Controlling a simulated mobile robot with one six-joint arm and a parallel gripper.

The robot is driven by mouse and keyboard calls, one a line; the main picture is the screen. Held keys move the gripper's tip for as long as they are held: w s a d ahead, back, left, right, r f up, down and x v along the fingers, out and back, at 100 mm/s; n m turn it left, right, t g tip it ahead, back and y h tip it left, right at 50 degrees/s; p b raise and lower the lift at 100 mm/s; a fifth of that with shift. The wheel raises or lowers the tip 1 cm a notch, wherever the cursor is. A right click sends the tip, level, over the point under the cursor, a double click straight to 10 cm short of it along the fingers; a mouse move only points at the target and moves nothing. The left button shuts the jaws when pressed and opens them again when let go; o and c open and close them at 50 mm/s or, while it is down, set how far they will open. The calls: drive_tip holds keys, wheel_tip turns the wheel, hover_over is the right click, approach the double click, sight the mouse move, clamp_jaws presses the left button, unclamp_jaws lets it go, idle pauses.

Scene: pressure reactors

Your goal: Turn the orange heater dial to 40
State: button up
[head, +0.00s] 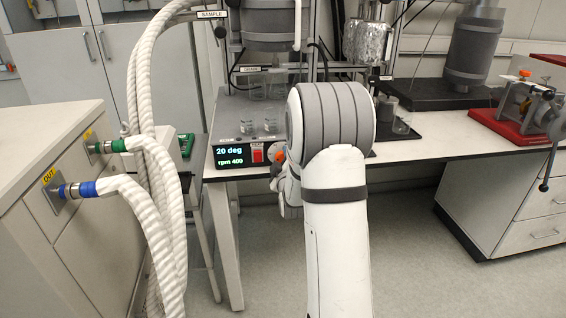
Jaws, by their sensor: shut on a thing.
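The heater-stirrer (232,154) stands at the front edge of the bench, its display reading "20 deg" and "rpm 400". The orange heater dial (279,155) is on its front face, right of a red switch (257,155). My gripper (276,170) is at the dial, shut on it, and shows only as a small part left of my arm. My arm hides most of the gripper and the right end of the heater front, so the exact finger contact is not visible.
Small glass beakers (258,126) stand on the heater top below a grey vessel (271,22). Thick white hoses (142,90) hang at left beside a white cabinet (50,165). A red-based device (515,120) sits at right. Floor (415,250) is clear at right.

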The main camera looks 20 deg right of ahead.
drive_tip(key=m+b, duration=0.1)
drive_tip(key=b, duration=0.1)
drive_tip(key=m+b, duration=0.4)
drive_tip(key=b, duration=0.1)
drive_tip(key=shift+f, duration=0.3)
drive_tip(key=m+b, duration=0.3)
drive_tip(key=shift+r, duration=0.1)
drive_tip(key=shift+r+m+b, duration=0.2)
drive_tip(key=shift+m+b, duration=1.15)
drive_tip(key=shift+m, duration=0.15)
drive_tip(key=o, duration=0.7)
drive_tip(key=shift+d, duration=0.1)
drive_tip(key=shift+s, duration=0.1)
drive_tip(key=v, duration=0.7)
drive_tip(key=shift+s+p, duration=0.3)
